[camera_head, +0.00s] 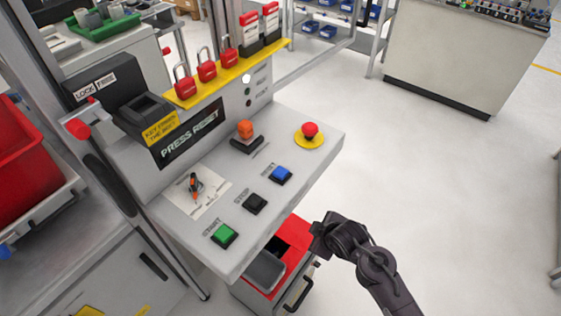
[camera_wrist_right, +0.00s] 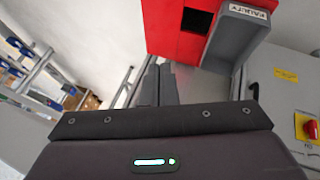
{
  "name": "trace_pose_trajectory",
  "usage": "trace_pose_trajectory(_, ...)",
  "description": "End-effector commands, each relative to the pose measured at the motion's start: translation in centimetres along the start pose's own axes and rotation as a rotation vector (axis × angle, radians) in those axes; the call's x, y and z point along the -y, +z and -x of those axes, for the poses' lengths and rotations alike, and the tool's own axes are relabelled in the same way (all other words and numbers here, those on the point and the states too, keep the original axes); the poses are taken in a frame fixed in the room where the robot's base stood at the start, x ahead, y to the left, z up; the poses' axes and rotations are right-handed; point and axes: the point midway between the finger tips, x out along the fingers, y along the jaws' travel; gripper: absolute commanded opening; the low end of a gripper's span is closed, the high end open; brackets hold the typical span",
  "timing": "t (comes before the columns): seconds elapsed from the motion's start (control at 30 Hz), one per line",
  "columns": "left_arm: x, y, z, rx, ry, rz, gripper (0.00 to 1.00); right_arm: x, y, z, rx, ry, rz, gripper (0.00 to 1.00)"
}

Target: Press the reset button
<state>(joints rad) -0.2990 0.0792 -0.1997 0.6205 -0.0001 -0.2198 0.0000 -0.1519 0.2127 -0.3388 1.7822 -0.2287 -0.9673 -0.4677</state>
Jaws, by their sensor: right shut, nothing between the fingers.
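The blue button (camera_head: 281,174), whose small label looks like RESET, sits at the right end of a row on the grey control panel (camera_head: 322,146). A black button (camera_head: 255,203) and a green button (camera_head: 225,235) are to its left and nearer the front. My right gripper (camera_head: 318,243) is below and to the right of the blue button, just off the panel's front edge and apart from it. In the wrist view its fingers (camera_wrist_right: 157,84) are together and empty. The buttons are not visible in the wrist view. My left gripper is not in view.
A red emergency button (camera_head: 310,130) on a yellow ring and an orange switch (camera_head: 245,130) stand behind the row. A red box (camera_head: 291,236) with a grey bin (camera_head: 265,271) is under the panel edge, near my right gripper. The floor at right is clear.

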Motion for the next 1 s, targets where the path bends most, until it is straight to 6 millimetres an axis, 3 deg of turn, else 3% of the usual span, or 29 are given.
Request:
trace_pose_trajectory(0.03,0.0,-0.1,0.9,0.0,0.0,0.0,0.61,-1.4,-2.1,2.7,-0.02,0.022,0.051,0.0)
trace_pose_trajectory(0.2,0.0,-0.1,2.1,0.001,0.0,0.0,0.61,-3.7,-6.5,8.8,-0.057,0.074,0.192,0.0)
trace_pose_trajectory(0.37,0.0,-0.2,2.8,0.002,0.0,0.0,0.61,-5.3,-9.9,13.3,-0.092,0.128,0.349,0.0)
trace_pose_trajectory(0.47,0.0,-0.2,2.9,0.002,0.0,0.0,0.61,-6.2,-13.2,14.4,-0.137,0.184,0.601,0.0)
trace_pose_trajectory(0.67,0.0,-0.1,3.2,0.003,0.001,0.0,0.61,-7.3,-20.1,16.4,-0.204,0.337,1.29,0.0)
trace_pose_trajectory(0.8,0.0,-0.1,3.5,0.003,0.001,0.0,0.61,-7.7,-23.7,17.9,-0.183,0.463,1.934,0.0)
trace_pose_trajectory(0.9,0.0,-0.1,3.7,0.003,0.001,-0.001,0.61,-8.3,-24.6,18.5,-0.122,0.52,2.409,0.0)
trace_pose_trajectory(1.0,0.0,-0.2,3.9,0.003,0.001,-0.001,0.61,-9.4,-24.3,18.8,-0.047,0.528,2.799,0.0)
